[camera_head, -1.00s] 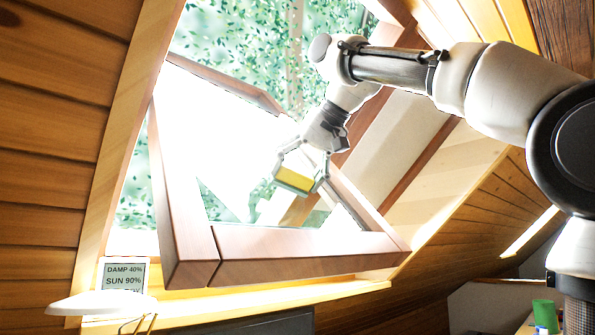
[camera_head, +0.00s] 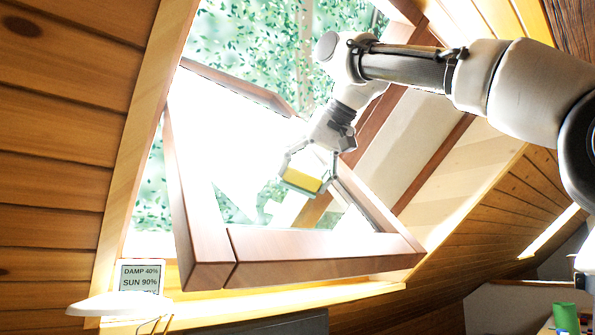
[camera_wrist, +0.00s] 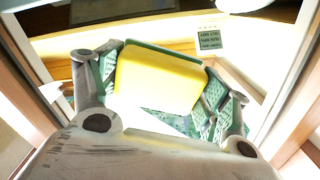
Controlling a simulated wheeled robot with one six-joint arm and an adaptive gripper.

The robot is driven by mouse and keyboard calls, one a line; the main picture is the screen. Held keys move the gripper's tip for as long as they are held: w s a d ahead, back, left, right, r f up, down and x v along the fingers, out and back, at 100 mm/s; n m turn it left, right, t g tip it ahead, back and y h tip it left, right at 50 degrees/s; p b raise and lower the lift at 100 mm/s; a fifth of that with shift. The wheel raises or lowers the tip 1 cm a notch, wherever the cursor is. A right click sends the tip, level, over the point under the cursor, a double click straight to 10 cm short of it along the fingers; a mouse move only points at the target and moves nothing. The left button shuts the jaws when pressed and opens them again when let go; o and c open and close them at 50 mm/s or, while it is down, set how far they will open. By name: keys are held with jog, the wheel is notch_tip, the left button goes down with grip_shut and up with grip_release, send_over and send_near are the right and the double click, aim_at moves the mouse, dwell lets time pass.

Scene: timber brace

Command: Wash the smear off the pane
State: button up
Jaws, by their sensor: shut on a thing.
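My gripper (camera_head: 305,179) is shut on a yellow sponge (camera_head: 301,181) with a green layer along one side. The sponge (camera_wrist: 160,76) fills the space between the fingers in the wrist view. The gripper is in front of the right part of the tilted roof window's pane (camera_head: 225,135); I cannot tell whether the sponge touches the glass. The pane is mostly blown out white by glare, and I cannot make out the smear. The window's brown wooden frame (camera_head: 310,247) surrounds the pane and is swung open.
A small sign (camera_head: 141,276) reading "DAMP 40%" and "SUN 90%" stands at the lower left, by a white lamp-like shade (camera_head: 120,304). Sloped timber walls close in on both sides.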

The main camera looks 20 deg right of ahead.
jog(key=shift+w+d+f, duration=0.2)
jog(key=shift+w+d, duration=0.25)
jog(key=shift+d, duration=0.25)
jog(key=shift+s+r, duration=0.1)
jog(key=shift+v, duration=2.9)
jog(key=v, duration=0.3)
